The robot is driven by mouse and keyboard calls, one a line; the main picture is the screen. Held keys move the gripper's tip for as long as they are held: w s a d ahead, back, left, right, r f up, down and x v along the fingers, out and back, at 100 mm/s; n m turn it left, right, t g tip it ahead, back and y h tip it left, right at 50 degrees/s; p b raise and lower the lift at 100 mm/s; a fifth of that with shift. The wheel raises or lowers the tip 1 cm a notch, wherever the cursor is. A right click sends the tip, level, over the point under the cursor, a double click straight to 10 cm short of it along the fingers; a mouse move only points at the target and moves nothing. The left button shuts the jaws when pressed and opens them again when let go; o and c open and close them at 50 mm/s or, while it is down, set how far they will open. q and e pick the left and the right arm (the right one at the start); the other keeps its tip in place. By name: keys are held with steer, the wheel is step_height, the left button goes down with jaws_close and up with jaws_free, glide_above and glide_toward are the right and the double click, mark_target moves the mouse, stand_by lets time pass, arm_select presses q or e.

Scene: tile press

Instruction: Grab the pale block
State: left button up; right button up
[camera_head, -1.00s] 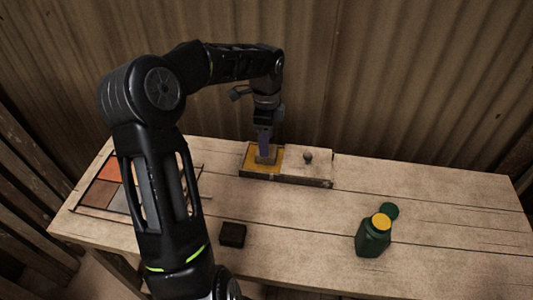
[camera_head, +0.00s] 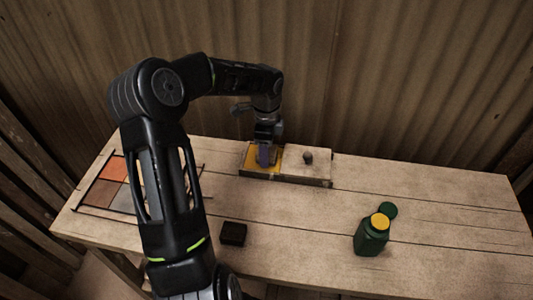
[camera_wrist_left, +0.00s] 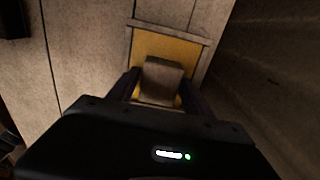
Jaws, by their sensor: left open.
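The pale block (camera_wrist_left: 162,78) stands on the yellow floor of a shallow tray (camera_wrist_left: 205,42) in the left wrist view. My left gripper (camera_wrist_left: 160,95) is open, with one finger on each side of the block. I cannot tell whether the fingers touch it. In the head view my left gripper (camera_head: 265,157) points down into the yellow left part of the tray (camera_head: 285,182) and mostly hides the block. My right gripper is not in view.
The tray's right part has a pale lid with a dark round knob (camera_head: 308,158). A small dark block (camera_head: 233,234) lies in front, and a green bottle with a yellow top (camera_head: 373,235) stands at right. A coloured tile panel (camera_head: 105,185) lies at left. A corrugated wall (camera_head: 400,80) stands behind.

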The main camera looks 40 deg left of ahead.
arm_select(q)
steer(key=c, duration=1.1)
steer(key=shift+r, duration=0.1)
steer(key=shift+c, duration=0.2)
step_height(320, 180, up, 10)
steer(key=shift+f+b, duration=0.1)
steer(key=shift+b, duration=0.4)
